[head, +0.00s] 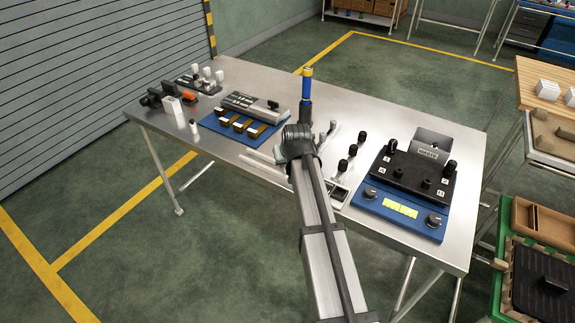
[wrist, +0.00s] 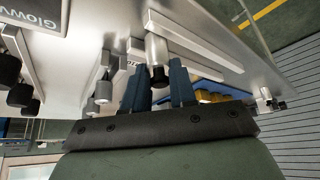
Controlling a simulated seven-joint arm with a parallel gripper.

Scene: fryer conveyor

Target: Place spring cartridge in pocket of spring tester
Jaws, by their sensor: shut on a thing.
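In the wrist view, my gripper (wrist: 160,76) has its two blue fingers shut on a silver cylinder with a black end, which looks like the spring cartridge (wrist: 156,48). The cartridge's far end overlaps a metal strip, and I cannot tell whether they touch. In the head view, my arm hides the fingers and the cartridge. A blue unit with a black top plate, knobs and yellow displays (head: 399,206) stands at the right of the table. I cannot tell for sure whether it is the spring tester, and no pocket is clear.
Black-capped cylinders (head: 352,150) stand just right of my arm. A grey-capped one shows beside my fingers (wrist: 103,91). A blue mat with a grey device and brown blocks (head: 211,124) lies left. An upright blue thing with a yellow top (head: 307,88) rises beyond my arm.

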